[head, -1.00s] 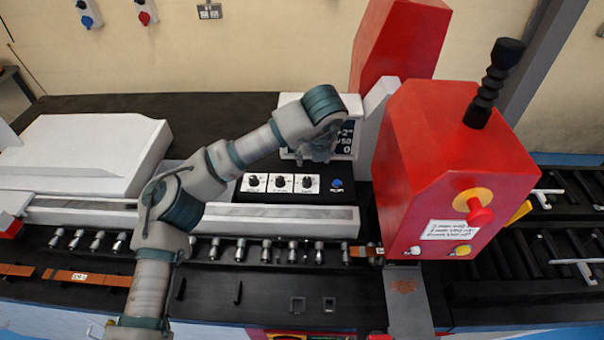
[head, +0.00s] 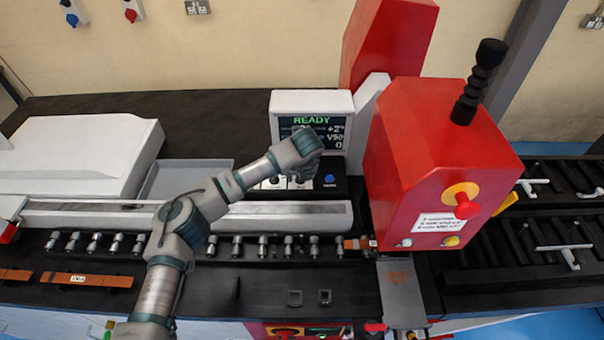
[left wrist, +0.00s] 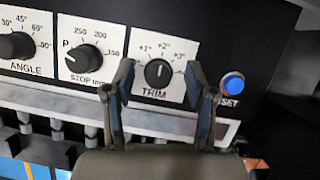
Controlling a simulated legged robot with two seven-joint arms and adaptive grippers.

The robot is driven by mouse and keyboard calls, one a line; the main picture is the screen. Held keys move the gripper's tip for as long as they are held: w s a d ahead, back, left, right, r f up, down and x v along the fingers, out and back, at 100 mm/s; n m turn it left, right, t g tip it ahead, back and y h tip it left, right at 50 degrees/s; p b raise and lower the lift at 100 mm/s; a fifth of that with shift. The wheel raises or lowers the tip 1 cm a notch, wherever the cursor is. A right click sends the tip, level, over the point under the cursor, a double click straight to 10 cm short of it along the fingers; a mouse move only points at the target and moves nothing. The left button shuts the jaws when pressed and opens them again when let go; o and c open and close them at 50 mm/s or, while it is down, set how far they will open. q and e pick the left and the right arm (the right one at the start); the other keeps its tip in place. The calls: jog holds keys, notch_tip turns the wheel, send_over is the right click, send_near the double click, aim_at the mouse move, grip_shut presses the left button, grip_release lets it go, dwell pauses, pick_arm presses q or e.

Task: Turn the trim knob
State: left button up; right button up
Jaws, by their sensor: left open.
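The trim knob (left wrist: 158,73) is a black round knob on a white plate marked TRIM, with its white pointer turned roughly up toward the +2° mark. My left gripper (left wrist: 161,80) is open, with one finger on each side of the knob; I cannot tell whether either finger touches it. In the head view my left wrist covers the trim knob. The display (head: 312,122) behind it reads READY in green, with +2° below. My right gripper is not in view.
The stop knob (left wrist: 84,58) and the angle knob (left wrist: 16,46) are left of the trim knob. A blue reset button (left wrist: 233,84) is close on its right. The tall red machine head (head: 420,170) stands right of the panel. Metal rollers (head: 263,246) run in front.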

pick_arm(q)
jog(key=shift+a, duration=0.25)
jog(key=shift+c, duration=0.8)
jog(key=c, duration=0.8)
jog(key=shift+s+d, duration=0.1)
jog(key=shift+d, duration=0.05)
grip_shut()
jog(key=shift+d, duration=0.15)
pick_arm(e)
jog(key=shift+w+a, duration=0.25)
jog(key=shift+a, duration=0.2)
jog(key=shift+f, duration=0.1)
